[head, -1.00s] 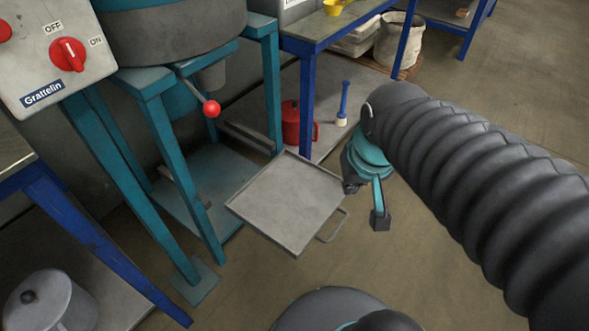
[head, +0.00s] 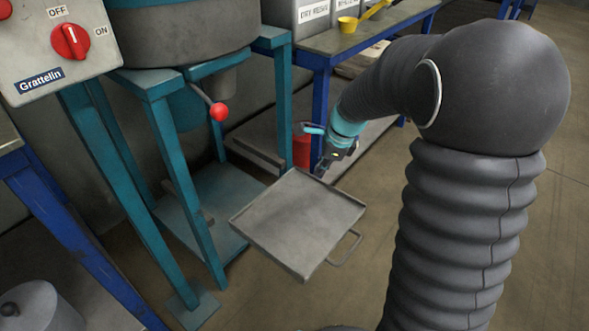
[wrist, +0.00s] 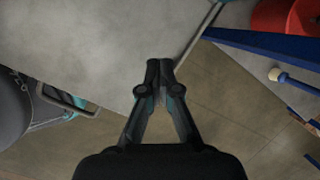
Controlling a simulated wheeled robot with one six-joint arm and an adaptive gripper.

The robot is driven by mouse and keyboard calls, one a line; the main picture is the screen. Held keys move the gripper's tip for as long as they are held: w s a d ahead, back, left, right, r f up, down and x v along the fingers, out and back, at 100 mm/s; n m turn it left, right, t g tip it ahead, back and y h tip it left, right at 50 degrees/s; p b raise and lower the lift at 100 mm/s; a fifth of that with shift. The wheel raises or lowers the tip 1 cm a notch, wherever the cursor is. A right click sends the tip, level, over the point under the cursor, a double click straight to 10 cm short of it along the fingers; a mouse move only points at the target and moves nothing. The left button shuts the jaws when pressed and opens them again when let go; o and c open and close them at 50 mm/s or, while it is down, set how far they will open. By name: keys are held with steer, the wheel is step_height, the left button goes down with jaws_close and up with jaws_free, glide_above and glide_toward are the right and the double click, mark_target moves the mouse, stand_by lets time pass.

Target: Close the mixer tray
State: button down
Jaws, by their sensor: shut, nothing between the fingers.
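The mixer tray (head: 300,222) is a flat grey metal tray with a low rim, sticking out from the teal mixer stand (head: 178,180). Its loop handle (head: 346,249) is on the front right side. My gripper (head: 322,170) is at the tray's far right corner, with its fingers together and empty. In the wrist view the closed fingertips (wrist: 160,66) overlap the edge of the grey tray surface (wrist: 95,40). The handle (wrist: 70,104) shows at the left there, away from the fingers. I cannot tell whether the fingers touch the tray.
A red-knobbed lever (head: 219,112) hangs from the mixer above the tray. A blue-legged bench (head: 320,110) stands behind, with a red can (head: 301,150) below. A switch box (head: 65,45) is at the upper left. Floor is clear right of the tray.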

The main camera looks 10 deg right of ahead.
mark_target(292, 176)
steer(key=w+a+f+m, duration=0.1)
steer(key=f+m, duration=0.1)
steer(key=w+a+f+m+b, duration=0.1)
steer(key=w+f+m, duration=0.1)
steer(key=f, duration=0.1)
steer(key=w+a+f+m+t+b, duration=0.1)
steer(key=f+m, duration=0.1)
steer(key=m, duration=0.1)
steer(key=shift+w+f, duration=0.2)
steer(key=shift+w, duration=0.1)
steer(key=shift+w+a, duration=1.05)
steer(key=shift+w, duration=0.05)
steer(key=shift+w+a, duration=0.35)
steer(key=shift+w, duration=0.05)
